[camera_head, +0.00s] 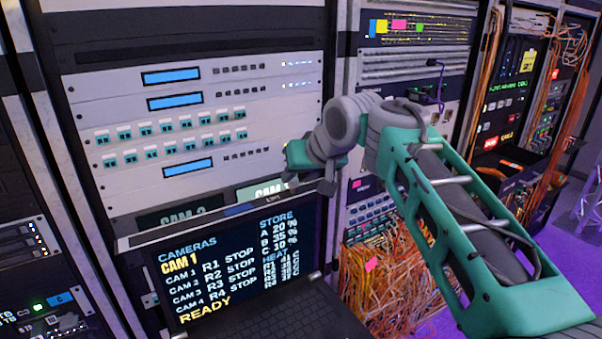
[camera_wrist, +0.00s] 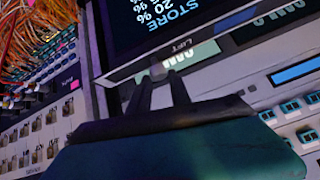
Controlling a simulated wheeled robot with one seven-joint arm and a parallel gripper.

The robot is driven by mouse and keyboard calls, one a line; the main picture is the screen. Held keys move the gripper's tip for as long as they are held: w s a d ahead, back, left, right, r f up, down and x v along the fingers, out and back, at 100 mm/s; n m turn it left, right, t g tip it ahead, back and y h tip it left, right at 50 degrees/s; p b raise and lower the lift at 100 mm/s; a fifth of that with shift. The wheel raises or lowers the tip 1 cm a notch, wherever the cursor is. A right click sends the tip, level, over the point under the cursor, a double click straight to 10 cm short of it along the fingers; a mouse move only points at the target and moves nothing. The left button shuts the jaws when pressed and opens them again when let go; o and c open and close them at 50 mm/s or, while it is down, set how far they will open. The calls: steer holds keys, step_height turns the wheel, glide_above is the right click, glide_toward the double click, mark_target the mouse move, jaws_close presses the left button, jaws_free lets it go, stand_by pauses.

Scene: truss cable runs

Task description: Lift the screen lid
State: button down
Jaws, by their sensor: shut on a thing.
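The screen lid (camera_head: 230,262) stands raised and leaning back behind a dark keyboard (camera_head: 275,325) in the head view. Its lit screen shows camera and store text. The lid also fills the top of the wrist view (camera_wrist: 135,70), where a small LIFT label marks its edge. My gripper (camera_wrist: 160,73) is shut on the lid's edge beside that label, with its two dark fingers close together. In the head view my gripper (camera_head: 290,178) is at the lid's top edge; the exact grip is too small to tell there.
A grey rack panel (camera_head: 200,115) with blue displays and teal switches stands close behind the lid. Loose orange cables (camera_head: 390,285) hang to the right. More equipment racks (camera_head: 510,100) stand further right, with purple floor before them.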

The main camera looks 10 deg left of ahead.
steer(key=shift+f, duration=0.2)
steer(key=c, duration=1.2)
jaws_free()
steer(key=shift+s+a, duration=0.1)
steer(key=shift+r, duration=0.15)
steer(key=v, duration=0.7)
steer(key=shift+s+d+r+b, duration=0.2)
steer(key=shift+r+b, duration=0.05)
steer(key=shift+b, duration=0.1)
